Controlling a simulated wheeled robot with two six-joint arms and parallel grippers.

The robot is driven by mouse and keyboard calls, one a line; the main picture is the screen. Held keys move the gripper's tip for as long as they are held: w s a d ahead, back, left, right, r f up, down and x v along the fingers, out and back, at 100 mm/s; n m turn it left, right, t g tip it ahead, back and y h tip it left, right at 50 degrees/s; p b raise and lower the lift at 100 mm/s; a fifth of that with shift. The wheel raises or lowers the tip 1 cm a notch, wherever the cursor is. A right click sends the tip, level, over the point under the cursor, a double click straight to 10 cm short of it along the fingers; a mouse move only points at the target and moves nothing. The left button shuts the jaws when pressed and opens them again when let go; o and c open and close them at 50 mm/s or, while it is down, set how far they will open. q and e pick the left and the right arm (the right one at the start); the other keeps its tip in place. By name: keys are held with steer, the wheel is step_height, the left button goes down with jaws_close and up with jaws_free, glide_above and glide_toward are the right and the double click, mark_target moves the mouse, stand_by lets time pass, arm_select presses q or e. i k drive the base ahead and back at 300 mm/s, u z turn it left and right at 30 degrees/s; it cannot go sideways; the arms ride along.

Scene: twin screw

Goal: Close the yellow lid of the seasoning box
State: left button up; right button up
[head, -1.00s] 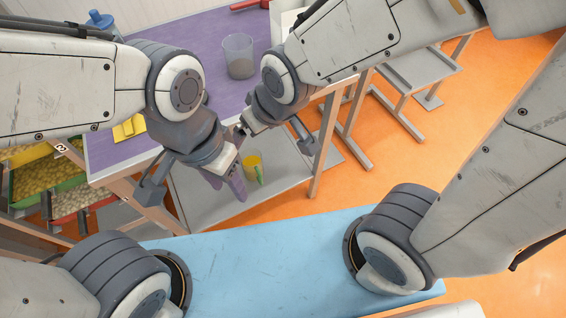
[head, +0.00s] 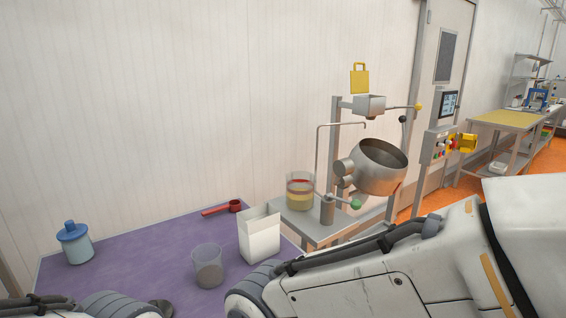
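A yellow plate with a handle loop (head: 359,79), which looks like the lid, stands upright above a small metal box (head: 370,105) on the cooking machine. The box looks like the seasoning box and seems open; its inside is hard to see. Parts of my arms fill the bottom edge, well below and in front of the lid.
A metal pot (head: 378,168) hangs below the box. A layered clear container (head: 300,190) stands on the machine's metal table (head: 312,228). The purple table (head: 130,265) holds a blue-lidded jar (head: 75,243), a red scoop (head: 222,208), a clear cup (head: 208,266) and a white carton (head: 259,235).

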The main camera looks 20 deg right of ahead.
mark_target(359, 79)
steer(key=k, duration=0.65)
steer(key=z, duration=0.5)
steer(key=i, duration=0.7)
steer(key=z, duration=0.55)
steer(key=i, duration=0.7)
steer(key=u, duration=0.15)
